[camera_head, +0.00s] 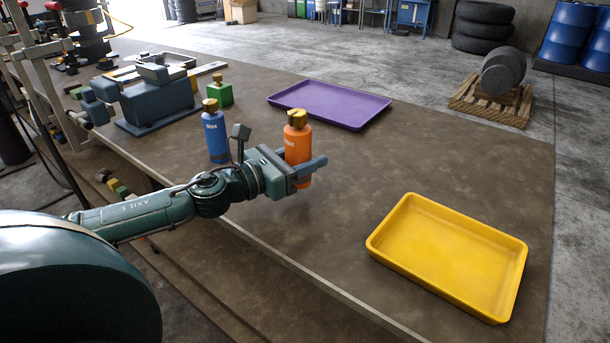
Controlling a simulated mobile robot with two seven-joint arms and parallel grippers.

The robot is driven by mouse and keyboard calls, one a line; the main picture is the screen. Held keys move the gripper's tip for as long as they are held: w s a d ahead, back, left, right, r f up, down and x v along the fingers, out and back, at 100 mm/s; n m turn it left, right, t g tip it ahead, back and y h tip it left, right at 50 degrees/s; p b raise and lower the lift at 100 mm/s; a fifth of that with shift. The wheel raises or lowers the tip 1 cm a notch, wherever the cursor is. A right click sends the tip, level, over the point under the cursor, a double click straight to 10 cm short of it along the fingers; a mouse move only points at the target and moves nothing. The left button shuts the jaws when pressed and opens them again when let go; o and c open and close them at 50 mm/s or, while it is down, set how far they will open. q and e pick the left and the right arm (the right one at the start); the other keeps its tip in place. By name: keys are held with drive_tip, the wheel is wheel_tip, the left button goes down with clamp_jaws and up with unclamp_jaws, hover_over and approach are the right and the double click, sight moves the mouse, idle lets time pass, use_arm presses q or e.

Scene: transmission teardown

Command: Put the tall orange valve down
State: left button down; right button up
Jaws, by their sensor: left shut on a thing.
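The tall orange valve (298,142) is an orange cylinder with a brass-coloured top, and it stands upright in the jaws of my left gripper (302,172). My left gripper is shut on it around its lower part, over the near middle of the table. Part of the valve's lower body is hidden by the fingers. I cannot tell for sure whether its base touches the table. My right gripper is not in view.
A blue valve (215,137) stands just left of my gripper, with a short green valve (220,93) behind it. A purple tray (330,103) lies at the back, a yellow tray (450,257) at the front right; both are empty. The brown table (430,165) is clear between them.

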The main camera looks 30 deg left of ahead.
use_arm(q)
drive_tip(key=shift+f, duration=1.75)
drive_tip(key=shift+b, duration=0.3)
drive_tip(key=shift+f, duration=0.15)
drive_tip(key=c, duration=0.7)
unclamp_jaws()
drive_tip(key=shift+f, duration=0.1)
drive_tip(key=shift+c, duration=0.2)
